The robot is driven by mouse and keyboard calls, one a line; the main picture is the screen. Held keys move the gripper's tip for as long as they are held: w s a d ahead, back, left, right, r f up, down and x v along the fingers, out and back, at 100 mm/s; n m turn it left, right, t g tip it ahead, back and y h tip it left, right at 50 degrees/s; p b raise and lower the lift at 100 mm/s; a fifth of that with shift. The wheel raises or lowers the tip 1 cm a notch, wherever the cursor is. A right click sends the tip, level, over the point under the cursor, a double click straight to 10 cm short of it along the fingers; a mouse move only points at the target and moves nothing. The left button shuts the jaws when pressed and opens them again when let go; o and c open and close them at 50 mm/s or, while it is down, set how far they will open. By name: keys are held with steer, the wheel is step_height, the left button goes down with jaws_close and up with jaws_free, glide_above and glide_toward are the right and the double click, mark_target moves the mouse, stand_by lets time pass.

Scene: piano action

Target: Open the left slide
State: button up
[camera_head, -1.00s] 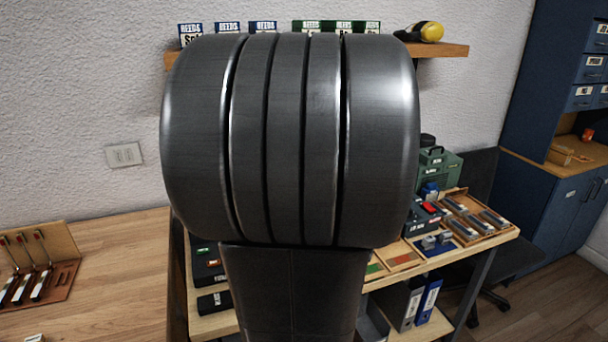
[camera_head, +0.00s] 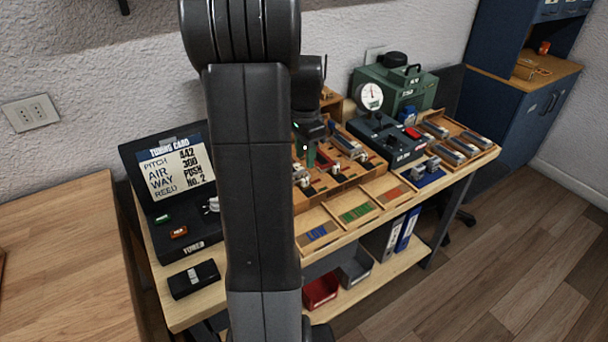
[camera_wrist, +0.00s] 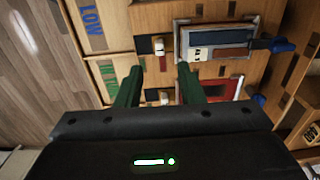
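My gripper (camera_wrist: 160,74) has two green fingers spread apart with nothing held between them. It also shows in the head view (camera_head: 309,156), small and partly behind my arm, over a wooden board (camera_head: 345,188). In the wrist view, a small white-and-black knob (camera_wrist: 158,45) lies just ahead of the fingertips, beside a metal-framed window (camera_wrist: 215,42). A second white knob (camera_wrist: 163,96) appears between the fingers, beside another framed window (camera_wrist: 217,90). I cannot tell for certain which knob belongs to the left slide.
Trays of coloured strips, one marked LOW (camera_head: 318,235), line the board's front. A black case with a tuning card (camera_head: 175,172) stands left. A dial gauge (camera_head: 371,97) and green box (camera_head: 405,88) stand behind right. Open floor (camera_head: 500,270) lies in front.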

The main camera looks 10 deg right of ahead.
mark_target(305, 179)
step_height(305, 179, down, 7)
steer(key=shift+f, duration=0.2)
jaws_close()
